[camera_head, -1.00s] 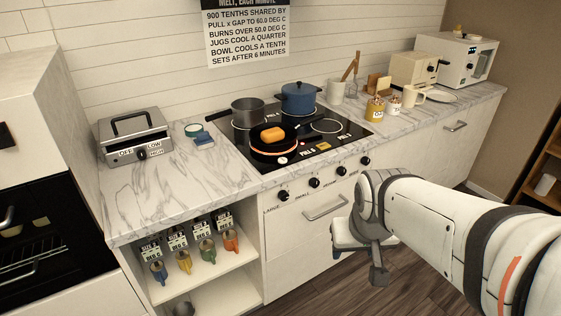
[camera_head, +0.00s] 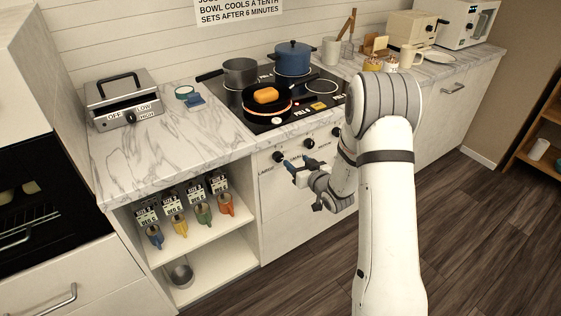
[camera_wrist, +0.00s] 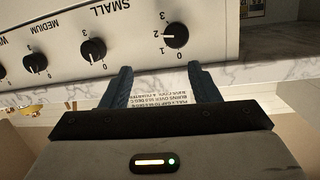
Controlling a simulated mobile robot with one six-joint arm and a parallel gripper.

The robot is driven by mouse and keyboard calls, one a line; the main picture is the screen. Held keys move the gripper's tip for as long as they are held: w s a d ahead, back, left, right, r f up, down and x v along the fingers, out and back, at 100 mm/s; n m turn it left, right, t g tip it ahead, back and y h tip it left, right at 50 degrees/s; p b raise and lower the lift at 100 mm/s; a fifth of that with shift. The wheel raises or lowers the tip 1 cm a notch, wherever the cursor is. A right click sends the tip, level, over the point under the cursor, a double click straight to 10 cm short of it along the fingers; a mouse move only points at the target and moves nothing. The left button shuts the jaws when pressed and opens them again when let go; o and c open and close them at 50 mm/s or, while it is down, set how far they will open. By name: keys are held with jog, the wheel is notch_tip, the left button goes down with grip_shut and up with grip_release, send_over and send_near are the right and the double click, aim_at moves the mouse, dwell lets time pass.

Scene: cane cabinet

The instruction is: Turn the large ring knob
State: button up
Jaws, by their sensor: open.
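The large ring knob (camera_head: 278,156) is the leftmost black knob on the stove's white front panel, above the word LARGE. In the wrist view it is the rightmost knob (camera_wrist: 176,36), and its white mark appears to point toward the 2. My gripper (camera_head: 288,162) is close in front of the panel, just right of and below this knob in the head view. In the wrist view my gripper (camera_wrist: 159,70) has its two blue fingers spread and empty. The knob lies beyond the fingertips, toward the right one, not between them.
The small ring knob (camera_wrist: 93,48) and another knob (camera_wrist: 35,63) are on the same panel. A black pan (camera_head: 267,103) with an orange block sits on a glowing ring. A grey pot (camera_head: 240,72) and blue pot (camera_head: 293,59) stand behind. An open shelf (camera_head: 205,235) holds several mugs.

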aim_at(280, 159)
jog(key=w+a+f, duration=0.1)
jog(key=w, duration=0.1)
jog(key=w+a+f+y, duration=0.1)
jog(key=w+a, duration=0.1)
jog(key=w+a+f+t+y, duration=0.1)
jog(key=w+a, duration=0.1)
jog(key=shift+a+f+p, duration=0.2)
jog(key=shift+a+p, duration=0.05)
jog(key=shift+p, duration=0.15)
jog(key=shift+c, duration=0.2)
jog(key=c, duration=0.9)
